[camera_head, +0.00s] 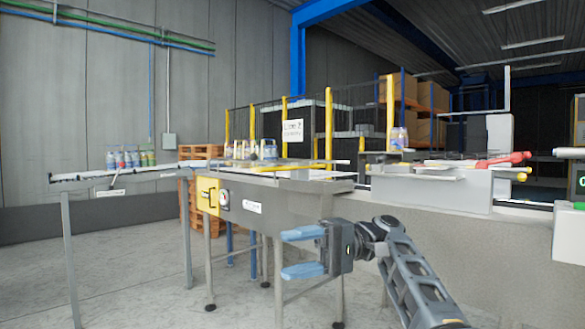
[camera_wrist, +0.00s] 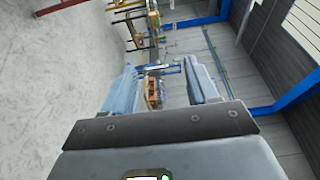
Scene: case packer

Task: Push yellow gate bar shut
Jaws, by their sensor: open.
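A thin yellow bar (camera_head: 305,165) lies roughly level above the right end of the conveyor in the head view. A second pale yellow rail (camera_head: 470,165) with a yellow end runs along the right-hand machine, beside a red piece. I cannot tell for certain which of them is the gate bar. My gripper (camera_head: 290,253) is in front of and below the conveyor, with its two blue fingers spread apart and pointing left. It is open, empty and apart from both bars. The wrist view also shows my gripper (camera_wrist: 160,72) with open space between its fingers.
The conveyor (camera_head: 285,200) stands on thin legs behind my gripper, with bottles (camera_head: 130,159) at its left. The right-hand machine's grey side (camera_head: 480,240) is close to my arm. Yellow fence posts (camera_head: 328,125) stand behind. The floor at front left is clear.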

